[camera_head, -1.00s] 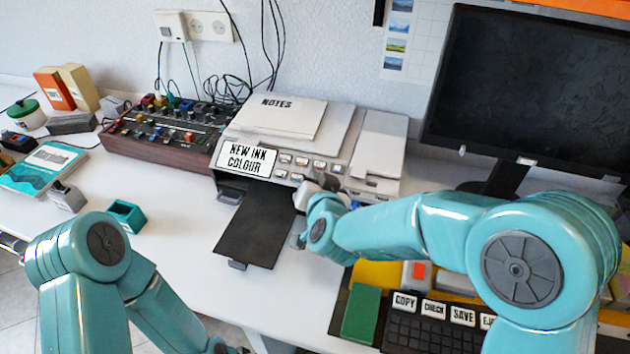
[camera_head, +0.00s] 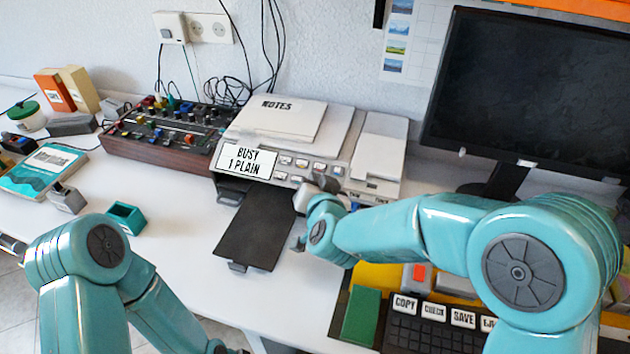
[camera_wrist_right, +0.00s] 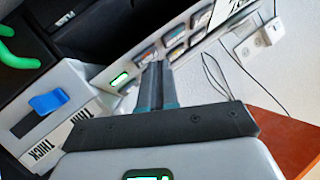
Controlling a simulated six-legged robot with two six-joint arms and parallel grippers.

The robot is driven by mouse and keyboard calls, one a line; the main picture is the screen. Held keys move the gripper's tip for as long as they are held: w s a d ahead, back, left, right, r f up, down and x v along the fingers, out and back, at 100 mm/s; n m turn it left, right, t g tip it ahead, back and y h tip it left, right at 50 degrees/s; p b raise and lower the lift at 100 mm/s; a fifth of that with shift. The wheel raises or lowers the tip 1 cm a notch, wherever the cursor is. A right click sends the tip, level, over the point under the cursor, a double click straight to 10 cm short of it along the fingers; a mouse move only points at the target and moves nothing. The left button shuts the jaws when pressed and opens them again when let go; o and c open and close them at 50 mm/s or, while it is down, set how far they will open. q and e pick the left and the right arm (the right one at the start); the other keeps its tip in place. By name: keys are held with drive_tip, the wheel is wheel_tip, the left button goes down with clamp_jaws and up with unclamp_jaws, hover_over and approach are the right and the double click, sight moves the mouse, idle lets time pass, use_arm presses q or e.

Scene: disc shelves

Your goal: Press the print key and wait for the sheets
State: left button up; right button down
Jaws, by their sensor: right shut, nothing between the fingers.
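The printer (camera_head: 345,150) stands at the back middle, its display (camera_head: 247,160) reading "BUSY 1 PLAIN". A row of small keys (camera_head: 302,165) runs beside the display. The black paper tray (camera_head: 255,232) sticks out in front and shows no sheet. My right gripper (camera_head: 322,183) is at the right end of the keys. In the right wrist view its shut, empty fingers (camera_wrist_right: 157,72) point at the key panel, close to a key with a green light (camera_wrist_right: 120,80). Its label is not readable, and I cannot tell whether the fingertips touch a key.
A mixer board (camera_head: 165,135) stands left of the printer, and a monitor (camera_head: 530,85) to the right. Labelled keys (camera_head: 433,312) and a green block (camera_head: 361,316) lie at the front right. A small teal box (camera_head: 126,217) is at left.

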drive_tip(key=shift+s+r, duration=0.25)
drive_tip(key=shift+r, duration=0.15)
drive_tip(key=shift+r, duration=0.1)
